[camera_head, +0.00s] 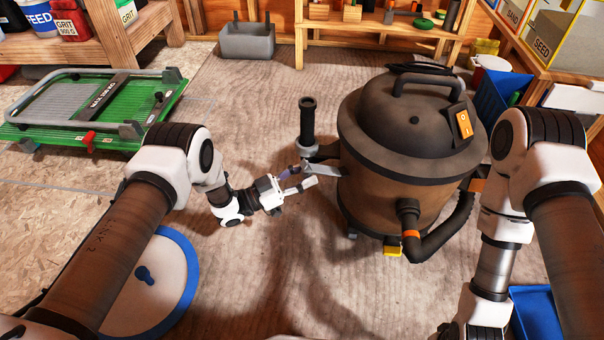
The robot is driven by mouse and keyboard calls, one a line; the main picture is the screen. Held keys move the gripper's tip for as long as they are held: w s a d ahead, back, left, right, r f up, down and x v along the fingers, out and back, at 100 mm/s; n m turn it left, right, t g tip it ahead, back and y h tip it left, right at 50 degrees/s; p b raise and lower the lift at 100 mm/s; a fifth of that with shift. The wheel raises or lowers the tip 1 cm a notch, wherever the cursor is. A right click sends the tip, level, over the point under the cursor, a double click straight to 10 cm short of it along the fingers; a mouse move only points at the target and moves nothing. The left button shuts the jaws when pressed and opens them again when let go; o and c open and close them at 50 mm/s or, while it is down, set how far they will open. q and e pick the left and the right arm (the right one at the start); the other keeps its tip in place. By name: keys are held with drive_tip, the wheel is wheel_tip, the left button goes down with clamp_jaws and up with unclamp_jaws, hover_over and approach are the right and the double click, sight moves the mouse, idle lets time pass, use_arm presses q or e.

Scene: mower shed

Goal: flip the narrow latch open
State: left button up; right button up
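The brown drum-shaped shop vacuum (400,190) with a dark domed lid stands on the floor right of centre. A narrow pale metal piece (322,169), possibly the latch, sticks out at its left side below the lid rim. My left gripper (306,177) is just left of this piece, its two fingers apart and pointing right. The fingertips are very close to the piece; I cannot tell whether they touch. Nothing shows held between them. My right arm comes down along the right side of the vacuum, and its gripper is outside the picture.
A black hose (446,236) curves around the vacuum's front right. An upright dark tube (307,121) stands at its left. A green folding platform (95,110) lies at the left and a grey bin (247,42) at the back. A blue-rimmed white disc (150,290) is at front left. The centre floor is clear.

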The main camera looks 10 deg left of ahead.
use_arm(q)
drive_tip(key=shift+o, duration=0.4)
drive_tip(key=shift+d, duration=0.1)
drive_tip(key=shift+a, duration=0.45)
drive_tip(key=v, duration=1.1)
drive_tip(key=shift+s, duration=0.2)
drive_tip(key=shift+f, duration=0.1)
